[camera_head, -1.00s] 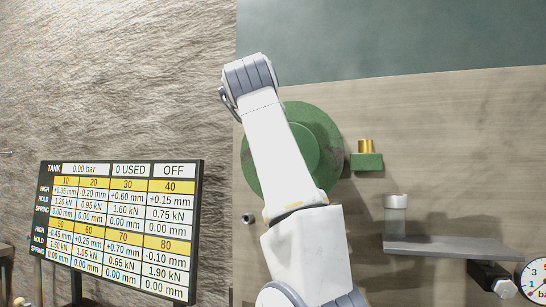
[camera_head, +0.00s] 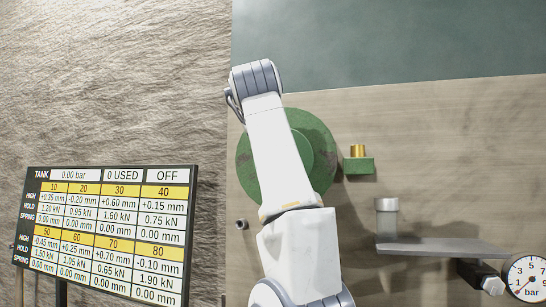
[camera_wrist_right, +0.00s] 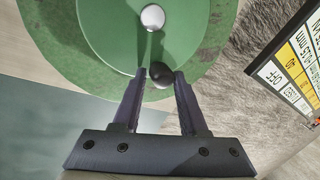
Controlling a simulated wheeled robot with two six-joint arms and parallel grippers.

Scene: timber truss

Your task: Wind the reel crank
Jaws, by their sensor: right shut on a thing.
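The green reel (camera_head: 318,150) stands on the plank wall, partly hidden behind my right arm in the head view. In the right wrist view the round green reel (camera_wrist_right: 75,45) fills the upper left, with a pale round boss (camera_wrist_right: 152,17) at its middle. A dark crank knob (camera_wrist_right: 160,76) stands out near the reel's rim. My right gripper (camera_wrist_right: 160,82) has one finger on each side of the knob and is shut on it. In the head view this gripper is hidden behind my arm. My left gripper is not in view.
A readout board (camera_head: 107,235) stands at the left, before a rough stone wall. A green block with a brass cylinder (camera_head: 358,166) sits right of the reel. A grey shelf (camera_head: 440,247) with a metal post (camera_head: 387,217) and a pressure gauge (camera_head: 528,279) are at the lower right.

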